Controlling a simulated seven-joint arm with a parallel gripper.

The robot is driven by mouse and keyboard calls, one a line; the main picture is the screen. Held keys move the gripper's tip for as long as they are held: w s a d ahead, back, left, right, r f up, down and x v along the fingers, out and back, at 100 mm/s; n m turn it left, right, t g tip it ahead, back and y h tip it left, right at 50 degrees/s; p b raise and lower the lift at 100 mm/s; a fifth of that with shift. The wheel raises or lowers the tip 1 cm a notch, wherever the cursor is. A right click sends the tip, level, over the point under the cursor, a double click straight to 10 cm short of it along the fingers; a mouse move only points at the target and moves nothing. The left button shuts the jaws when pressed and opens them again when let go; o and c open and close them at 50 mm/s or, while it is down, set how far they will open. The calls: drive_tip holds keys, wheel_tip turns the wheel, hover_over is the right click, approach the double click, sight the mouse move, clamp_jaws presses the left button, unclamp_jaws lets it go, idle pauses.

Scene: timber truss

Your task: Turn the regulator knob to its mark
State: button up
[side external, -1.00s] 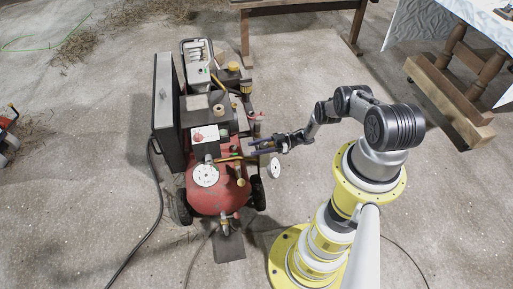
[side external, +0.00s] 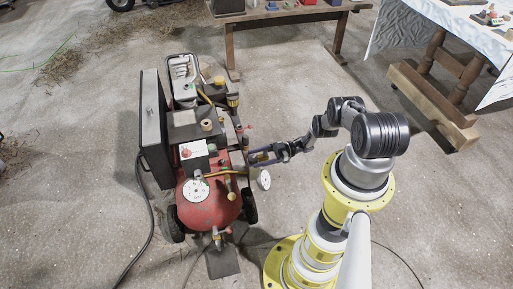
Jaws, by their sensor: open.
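The red air compressor (side external: 207,208) stands left of my arm in the side external view. I cannot surely pick out the regulator knob or its mark among the small fittings on the compressor's right side. A small red-tipped fitting (side external: 245,127) shows there. My gripper (side external: 254,158) is open, its dark fingers pointing left at these fittings. The fingertips are close to the fittings; whether they touch or straddle anything is too small to tell. A round white gauge (side external: 264,180) hangs just below the fingers.
A larger white gauge (side external: 196,189) faces up on the compressor's front. A black panel (side external: 153,128) stands on its left side, with a black hose (side external: 147,222) on the floor. A wooden bench (side external: 282,18) is behind and a trestle table (side external: 455,65) at right. Concrete floor between is clear.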

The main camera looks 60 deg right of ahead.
drive_tip(key=shift+r, duration=3.45)
